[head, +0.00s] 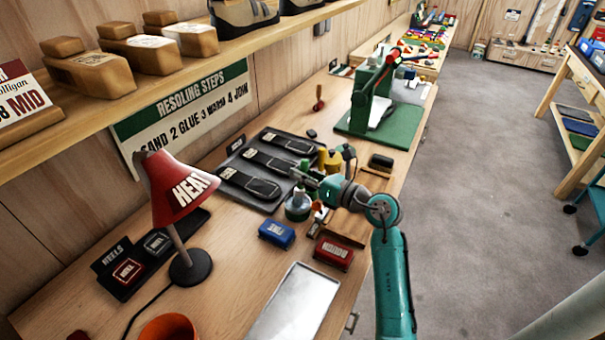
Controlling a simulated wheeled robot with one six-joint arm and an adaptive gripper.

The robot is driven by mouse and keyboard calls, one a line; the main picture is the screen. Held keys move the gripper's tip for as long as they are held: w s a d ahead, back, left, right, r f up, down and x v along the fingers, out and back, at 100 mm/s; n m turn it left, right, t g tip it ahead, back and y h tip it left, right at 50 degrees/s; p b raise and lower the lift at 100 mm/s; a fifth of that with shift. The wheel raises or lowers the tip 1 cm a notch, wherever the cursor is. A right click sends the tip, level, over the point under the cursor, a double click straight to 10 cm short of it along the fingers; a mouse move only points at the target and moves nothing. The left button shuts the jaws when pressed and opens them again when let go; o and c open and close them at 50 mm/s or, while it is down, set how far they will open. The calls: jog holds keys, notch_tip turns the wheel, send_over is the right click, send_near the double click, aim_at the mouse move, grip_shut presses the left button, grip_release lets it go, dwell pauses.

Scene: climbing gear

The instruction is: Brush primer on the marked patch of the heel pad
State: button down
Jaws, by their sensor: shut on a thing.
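Two dark heel pads lie on a black tray marked HEELS (112,254) at the left of the bench. The nearer heel pad (141,281) has a red-outlined patch (127,271); the farther heel pad (157,243) has a pale-outlined patch. My gripper (304,178) is shut just above a squat teal-green pot (297,208), well to the right of the pads. It seems to grip the top of a brush at the pot; the brush itself is too small and hidden to make out.
A red heat lamp (174,190) stands between the heel pads and my gripper. Soles lie on a dark mat (228,199) behind the pot. A yellow pot (329,162), blue block (276,233) and red block (333,253) are close by. A metal tray (292,305) lies in front.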

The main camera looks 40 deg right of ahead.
jog(key=shift+r, duration=3.5)
